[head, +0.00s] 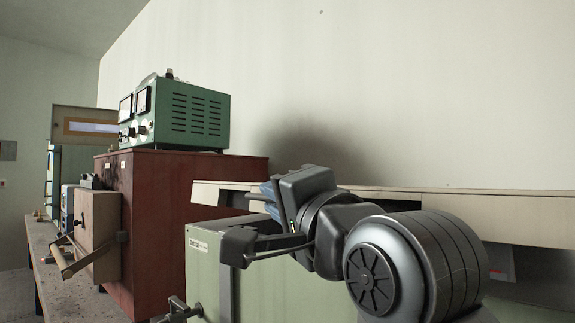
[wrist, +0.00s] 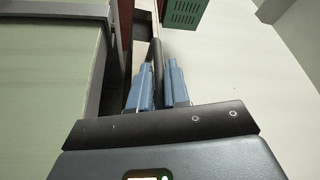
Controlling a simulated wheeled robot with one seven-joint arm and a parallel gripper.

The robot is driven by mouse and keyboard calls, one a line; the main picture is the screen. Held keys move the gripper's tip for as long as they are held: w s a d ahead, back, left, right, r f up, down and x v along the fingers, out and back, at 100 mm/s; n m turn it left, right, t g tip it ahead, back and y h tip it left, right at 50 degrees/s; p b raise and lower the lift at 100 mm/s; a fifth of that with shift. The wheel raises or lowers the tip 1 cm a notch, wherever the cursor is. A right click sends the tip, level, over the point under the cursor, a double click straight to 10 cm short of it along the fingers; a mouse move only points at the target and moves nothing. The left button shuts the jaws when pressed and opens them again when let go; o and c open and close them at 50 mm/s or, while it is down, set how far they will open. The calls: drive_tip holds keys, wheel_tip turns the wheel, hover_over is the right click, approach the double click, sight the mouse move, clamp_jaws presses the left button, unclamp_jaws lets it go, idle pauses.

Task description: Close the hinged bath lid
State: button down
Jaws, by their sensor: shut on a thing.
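The bath looks to be the pale green box (head: 205,265) with a small label at its upper left corner; its green side also shows at the left of the wrist view (wrist: 45,100). My gripper (head: 271,198) is over the top of the box. In the wrist view its two blue fingers (wrist: 158,85) are shut on a dark, narrow bar (wrist: 157,57), which looks like part of the lid. A dark gap lies beside the fingers, between them and the green side. My arm hides much of the box top, so the lid's full outline and angle cannot be told.
A dark red cabinet (head: 165,215) stands left of the box, with a green instrument (head: 190,115) on top. A wooden box with a bar handle (head: 97,220) is in front of it on the bench (head: 65,285). The pale wall (head: 430,90) is behind.

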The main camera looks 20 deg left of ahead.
wheel_tip(320, 180, down, 6)
drive_tip(key=b, duration=0.1)
drive_tip(key=shift+f, duration=0.15)
drive_tip(key=c, duration=1.5)
unclamp_jaws()
drive_tip(key=shift+o, duration=0.2)
drive_tip(key=r+v, duration=0.1)
drive_tip(key=v, duration=0.6)
drive_tip(key=shift+s+d+f, duration=0.25)
drive_tip(key=shift+d+f, duration=0.05)
drive_tip(key=shift+d, duration=0.1)
